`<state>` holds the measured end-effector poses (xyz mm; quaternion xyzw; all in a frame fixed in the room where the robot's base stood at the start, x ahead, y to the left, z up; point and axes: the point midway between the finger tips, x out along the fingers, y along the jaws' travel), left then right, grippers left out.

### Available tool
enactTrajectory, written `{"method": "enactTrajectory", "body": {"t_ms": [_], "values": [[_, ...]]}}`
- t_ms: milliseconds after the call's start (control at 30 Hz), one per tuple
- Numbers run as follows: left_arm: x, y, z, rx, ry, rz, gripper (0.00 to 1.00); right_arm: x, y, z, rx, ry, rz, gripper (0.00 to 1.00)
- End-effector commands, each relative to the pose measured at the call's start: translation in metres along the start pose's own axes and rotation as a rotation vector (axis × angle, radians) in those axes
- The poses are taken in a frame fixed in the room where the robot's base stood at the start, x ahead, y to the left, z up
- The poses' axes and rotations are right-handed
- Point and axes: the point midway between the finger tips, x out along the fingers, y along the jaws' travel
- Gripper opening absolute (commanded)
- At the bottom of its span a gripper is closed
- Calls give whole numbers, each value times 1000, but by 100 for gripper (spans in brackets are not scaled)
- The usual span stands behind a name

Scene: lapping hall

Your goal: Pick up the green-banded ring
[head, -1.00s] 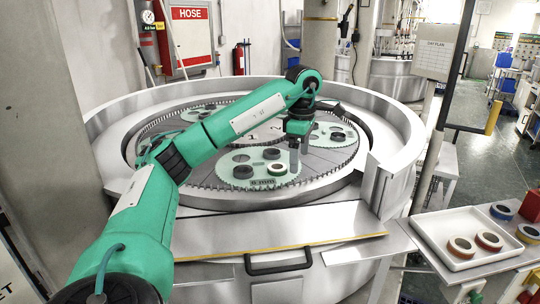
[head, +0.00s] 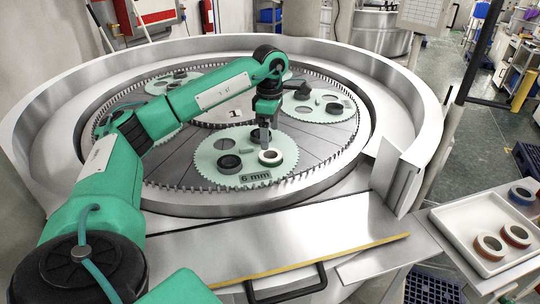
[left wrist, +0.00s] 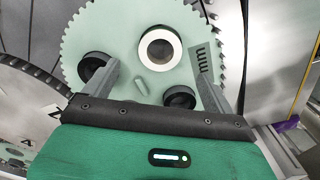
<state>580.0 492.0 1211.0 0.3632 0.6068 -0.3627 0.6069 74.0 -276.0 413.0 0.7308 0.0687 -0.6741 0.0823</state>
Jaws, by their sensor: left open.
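A pale ring (head: 270,163) with a brownish inside lies on the pale green toothed disc marked "6 mm" (head: 203,160). Its outer band is hard to make out now. It also shows in the left wrist view (left wrist: 143,49), flat on the disc (left wrist: 110,25), just beyond the fingertips. My left gripper (head: 265,141) points down above the disc, close to the ring. In the left wrist view its two fingers (left wrist: 154,72) are spread apart with nothing between them. My right gripper is out of view.
A dark ring (head: 229,161) lies on the same disc, left of the pale ring. The machine's raised metal rim (head: 408,110) surrounds the discs. A white tray (head: 440,222) with orange-banded (head: 480,252) and red-banded (head: 508,243) rings stands at right. A blue-banded ring (head: 513,201) lies near its back.

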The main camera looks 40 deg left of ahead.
Motion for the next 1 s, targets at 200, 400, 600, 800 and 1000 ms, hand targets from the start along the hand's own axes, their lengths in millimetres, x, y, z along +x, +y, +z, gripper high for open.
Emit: {"method": "enactTrajectory", "body": {"t_ms": [200, 400, 600, 800, 1000], "values": [[19, 0, 0, 1, 1, -1, 89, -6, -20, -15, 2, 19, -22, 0], [36, -1, 0, 1, 2, -4, 89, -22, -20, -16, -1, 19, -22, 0], [63, -1, 0, 0, 2, -2, 89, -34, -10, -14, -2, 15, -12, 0], [72, -1, 1, 0, -1, 0, 89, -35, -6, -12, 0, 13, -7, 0], [72, -1, 1, 0, 0, 0, 75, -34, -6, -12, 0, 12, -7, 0]]}}
